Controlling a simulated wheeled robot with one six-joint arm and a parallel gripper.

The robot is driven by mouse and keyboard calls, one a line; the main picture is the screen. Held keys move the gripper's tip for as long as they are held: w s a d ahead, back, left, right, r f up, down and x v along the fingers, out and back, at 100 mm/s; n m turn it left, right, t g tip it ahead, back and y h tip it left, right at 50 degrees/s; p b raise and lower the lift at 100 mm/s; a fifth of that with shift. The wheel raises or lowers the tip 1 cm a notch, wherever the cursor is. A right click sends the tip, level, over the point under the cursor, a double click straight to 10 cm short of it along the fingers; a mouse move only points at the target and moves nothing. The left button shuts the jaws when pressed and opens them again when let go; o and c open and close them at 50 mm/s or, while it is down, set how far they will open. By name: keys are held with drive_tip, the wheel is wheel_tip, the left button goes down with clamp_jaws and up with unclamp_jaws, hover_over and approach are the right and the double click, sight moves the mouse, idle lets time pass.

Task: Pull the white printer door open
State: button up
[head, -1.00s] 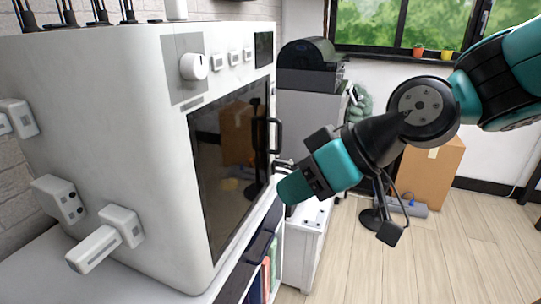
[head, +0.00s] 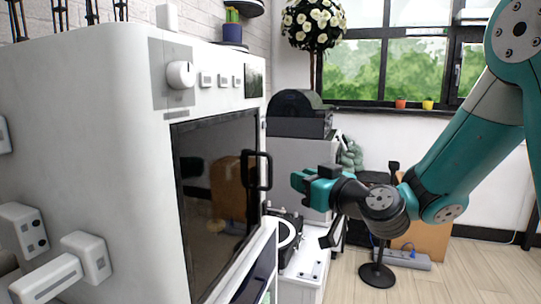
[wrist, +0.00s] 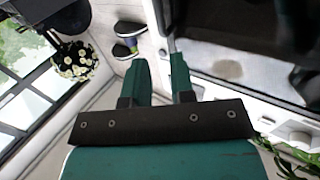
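The white printer (head: 95,110) fills the left of the head view. Its dark glazed door (head: 212,200) in a black frame looks shut. A black upright handle (head: 268,170) stands out from the door's right side. My gripper (head: 299,181) is just right of the handle at about its height, apart from it in the head view. In the wrist view, my gripper (wrist: 159,64) has its two green fingers spread with a gap between them and nothing held. The dark door (wrist: 235,30) shows at upper right there, and a dark bar lies beyond the fingertips.
A white low cabinet (head: 305,262) with a turntable (head: 287,232) stands below and beyond the door. A black lamp stand (head: 376,275) and a power strip (head: 405,259) are on the floor. The wooden floor at lower right is clear.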

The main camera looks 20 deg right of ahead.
sight(271, 167)
drive_tip(key=p+x, duration=0.9)
drive_tip(key=shift+w+a+r, duration=0.2)
drive_tip(key=shift+w+r, duration=0.05)
drive_tip(key=shift+w, duration=0.05)
drive_tip(key=shift+w+a+f+p, duration=0.15)
drive_tip(key=shift+w+a+p, duration=0.05)
drive_tip(key=shift+w+p, duration=0.3)
drive_tip(key=shift+w+a+f+p, duration=0.15)
drive_tip(key=shift+w+f+p, duration=0.05)
drive_tip(key=shift+w+p, duration=0.25)
clamp_jaws()
